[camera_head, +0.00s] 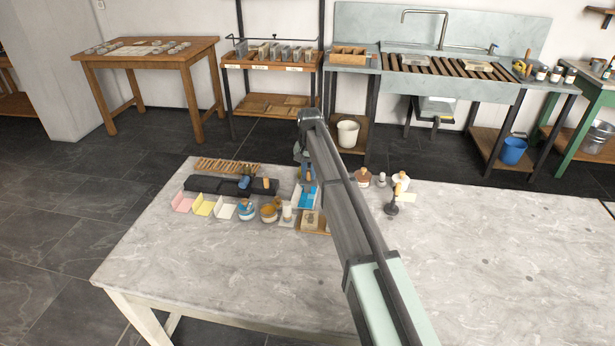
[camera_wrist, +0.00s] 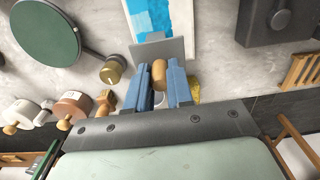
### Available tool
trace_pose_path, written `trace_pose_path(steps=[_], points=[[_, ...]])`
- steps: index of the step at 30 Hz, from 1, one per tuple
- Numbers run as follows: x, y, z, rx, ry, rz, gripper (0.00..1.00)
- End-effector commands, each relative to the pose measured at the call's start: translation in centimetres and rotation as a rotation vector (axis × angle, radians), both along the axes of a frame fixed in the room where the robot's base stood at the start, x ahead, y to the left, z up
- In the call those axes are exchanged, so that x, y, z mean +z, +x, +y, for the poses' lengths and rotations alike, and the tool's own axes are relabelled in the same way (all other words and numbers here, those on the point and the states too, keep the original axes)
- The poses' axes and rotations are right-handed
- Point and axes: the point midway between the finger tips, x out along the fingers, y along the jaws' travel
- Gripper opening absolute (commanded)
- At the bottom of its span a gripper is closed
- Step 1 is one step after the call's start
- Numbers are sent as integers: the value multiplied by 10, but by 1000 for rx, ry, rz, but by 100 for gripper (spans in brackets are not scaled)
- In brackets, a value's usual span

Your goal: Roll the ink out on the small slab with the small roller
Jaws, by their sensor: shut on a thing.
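My gripper (camera_wrist: 163,73) has blue fingers shut on the wooden handle (camera_wrist: 159,72) of a tool with a flat grey plate (camera_wrist: 165,49), which looks like a scraper. The small slab (camera_wrist: 193,28), pale-edged with a blue ink patch (camera_wrist: 150,15), lies just beyond the plate. The plate overlaps its near edge in the wrist view; I cannot tell whether they touch. In the head view the slab's blue ink (camera_head: 306,197) shows left of my arm, and my gripper is mostly hidden. I cannot pick out the small roller for certain.
A black tray (camera_head: 210,185) with small tools stands left of the slab; it also shows in the wrist view (camera_wrist: 265,35). A dark green disc (camera_wrist: 42,32) and several knobbed pots stand opposite. The marble table's front (camera_head: 220,270) is clear.

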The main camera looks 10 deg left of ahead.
Motion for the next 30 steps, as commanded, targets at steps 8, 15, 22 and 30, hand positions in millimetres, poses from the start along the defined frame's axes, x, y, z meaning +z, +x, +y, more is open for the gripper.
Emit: trace_pose_path(steps=[8,15,22,30], points=[[-1,4,-1,0,-3,1,0],[4,4,-2,-1,-3,1,0],[23,4,-1,0,-2,0,0],[29,4,-1,0,-2,1,0]])
